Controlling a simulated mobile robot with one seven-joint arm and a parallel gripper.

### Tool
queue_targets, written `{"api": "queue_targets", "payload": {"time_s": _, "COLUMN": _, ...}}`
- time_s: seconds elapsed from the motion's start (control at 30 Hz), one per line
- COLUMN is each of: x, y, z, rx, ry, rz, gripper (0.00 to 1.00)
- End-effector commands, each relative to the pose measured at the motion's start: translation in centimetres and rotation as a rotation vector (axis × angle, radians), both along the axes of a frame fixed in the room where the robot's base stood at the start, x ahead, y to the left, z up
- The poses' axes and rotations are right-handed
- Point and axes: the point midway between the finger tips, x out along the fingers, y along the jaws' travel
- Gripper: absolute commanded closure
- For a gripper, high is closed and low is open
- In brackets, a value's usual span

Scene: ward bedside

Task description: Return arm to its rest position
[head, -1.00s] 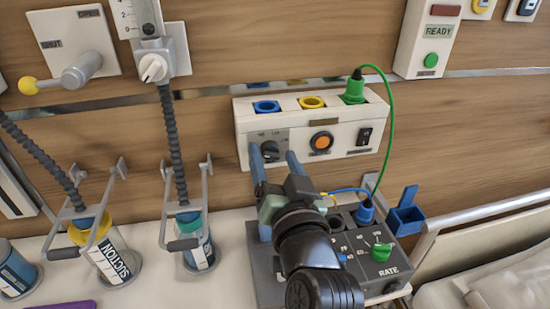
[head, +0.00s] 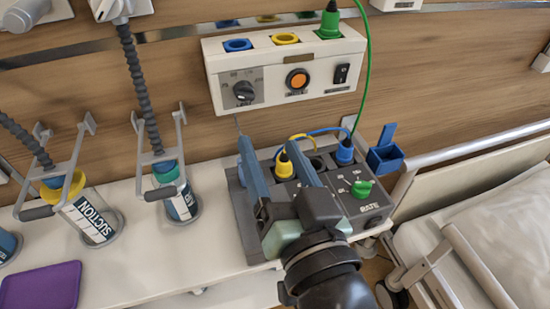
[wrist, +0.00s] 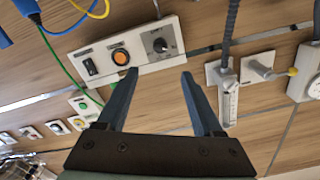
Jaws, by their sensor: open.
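My gripper (head: 275,160) is open, with its two blue-grey fingers apart and nothing between them. In the head view it stands in front of the grey device marked RATE (head: 371,207), and its arm hides part of that device. In the wrist view my gripper (wrist: 158,78) points at the wooden wall, below the white wall panel (wrist: 125,52) with the dark knob and orange button. That panel also shows in the head view (head: 325,97), behind and above the fingers.
A yellow plug (head: 284,168), a blue plug (head: 345,152) and a green knob (head: 361,188) sit on the device. A purple mat (head: 40,287) lies at lower left. The bed (head: 470,215) is at right.

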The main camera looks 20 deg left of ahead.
Motion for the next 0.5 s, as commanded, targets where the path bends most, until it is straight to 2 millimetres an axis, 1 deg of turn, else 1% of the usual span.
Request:
{"api": "queue_targets", "payload": {"time_s": 0.13, "x": -0.57, "y": -0.39, "z": 0.0, "rx": 0.0, "ry": 0.0, "rz": 0.0, "gripper": 0.32}}
{"api": "queue_targets", "payload": {"time_s": 0.5, "x": -0.57, "y": -0.37, "z": 0.04, "rx": 0.0, "ry": 0.0, "rz": 0.001, "gripper": 0.32}}
